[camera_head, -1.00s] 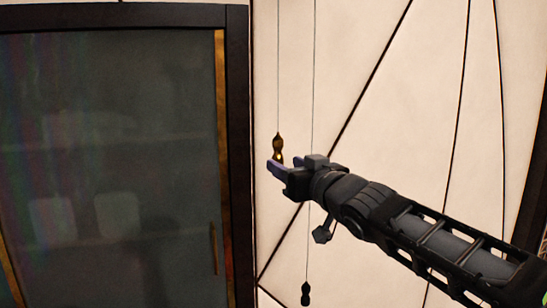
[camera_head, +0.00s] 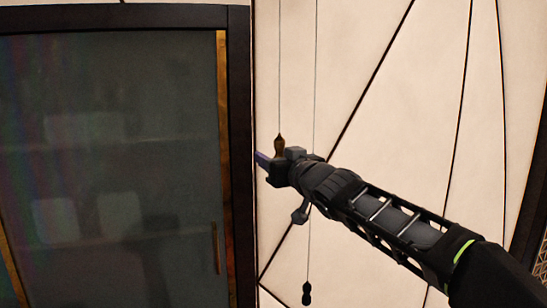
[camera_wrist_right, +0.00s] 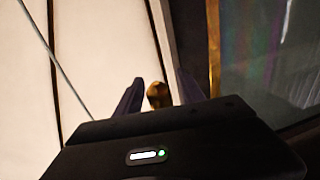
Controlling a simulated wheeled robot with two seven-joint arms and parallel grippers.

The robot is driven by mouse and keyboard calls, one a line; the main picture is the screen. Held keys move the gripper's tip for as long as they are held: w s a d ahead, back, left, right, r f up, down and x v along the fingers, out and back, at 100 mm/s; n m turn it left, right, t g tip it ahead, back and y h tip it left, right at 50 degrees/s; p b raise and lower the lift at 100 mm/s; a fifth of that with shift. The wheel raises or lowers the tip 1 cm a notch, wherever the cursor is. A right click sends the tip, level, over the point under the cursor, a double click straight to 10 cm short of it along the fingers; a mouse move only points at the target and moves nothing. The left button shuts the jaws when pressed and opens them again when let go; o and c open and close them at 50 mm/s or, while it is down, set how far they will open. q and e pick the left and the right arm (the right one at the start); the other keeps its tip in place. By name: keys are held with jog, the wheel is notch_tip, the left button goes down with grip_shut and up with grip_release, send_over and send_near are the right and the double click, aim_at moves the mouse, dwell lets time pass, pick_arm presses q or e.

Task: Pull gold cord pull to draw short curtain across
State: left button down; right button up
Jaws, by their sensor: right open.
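The gold cord pull (camera_head: 279,143) hangs on a thin cord in front of the pale panelled wall, just right of the dark cabinet frame. My right gripper (camera_head: 270,160) is at the pull, and its lower part is hidden behind the fingers in the head view. In the right wrist view the gold pull (camera_wrist_right: 158,95) sits between the two open fingertips (camera_wrist_right: 155,97), nearer the right one. I cannot tell whether either finger touches it. The short curtain cannot be made out for certain. My left gripper is not in view.
A second, dark cord pull (camera_head: 307,293) hangs lower on its own cord, just right of the gold one, behind my right arm. A dark glass-fronted cabinet (camera_head: 110,170) with a handle (camera_head: 215,248) fills the left side.

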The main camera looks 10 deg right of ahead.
jog(key=shift+c, duration=0.4)
grip_shut()
dwell(0.9)
